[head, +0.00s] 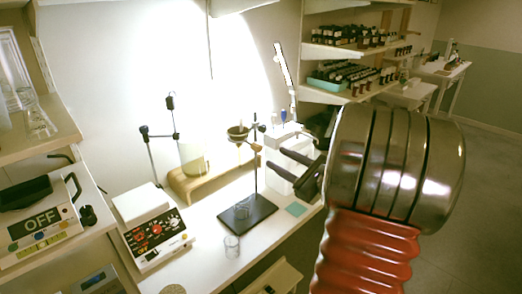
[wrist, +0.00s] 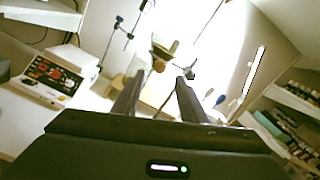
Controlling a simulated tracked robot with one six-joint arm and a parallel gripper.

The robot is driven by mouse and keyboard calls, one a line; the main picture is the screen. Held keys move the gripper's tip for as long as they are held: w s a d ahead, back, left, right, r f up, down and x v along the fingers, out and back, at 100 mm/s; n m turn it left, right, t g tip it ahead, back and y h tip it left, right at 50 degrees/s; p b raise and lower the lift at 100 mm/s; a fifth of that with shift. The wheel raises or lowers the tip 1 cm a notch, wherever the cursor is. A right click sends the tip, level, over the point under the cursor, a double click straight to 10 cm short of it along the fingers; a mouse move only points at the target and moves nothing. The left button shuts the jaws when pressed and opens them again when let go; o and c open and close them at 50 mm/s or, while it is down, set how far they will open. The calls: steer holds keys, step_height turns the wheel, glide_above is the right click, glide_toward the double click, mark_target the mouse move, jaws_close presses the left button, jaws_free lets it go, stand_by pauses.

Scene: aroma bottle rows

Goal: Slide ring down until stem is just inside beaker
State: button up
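The ring (head: 239,138) is clamped on an upright rod (head: 255,170) and carries a bowl-shaped funnel (head: 237,130); its stem is too small to make out. A small clear beaker (head: 242,210) stands on the black stand base (head: 250,220), well below the ring. My gripper (head: 276,158) is open and empty, to the right of the rod and a little below the ring's height. In the wrist view, my gripper (wrist: 160,77) has its fingers apart, with the funnel (wrist: 163,50) and a knobbed clamp (wrist: 188,70) beyond the tips. The beaker is not visible there.
Another clear beaker (head: 231,246) stands on the bench in front of the base. A wooden riser (head: 188,188) is behind, and a white box (head: 288,165) stands near my fingers.

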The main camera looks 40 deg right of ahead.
mark_target(260, 149)
steer(key=w, duration=0.9)
steer(key=shift+a, duration=0.1)
jaws_close()
stand_by(0.4)
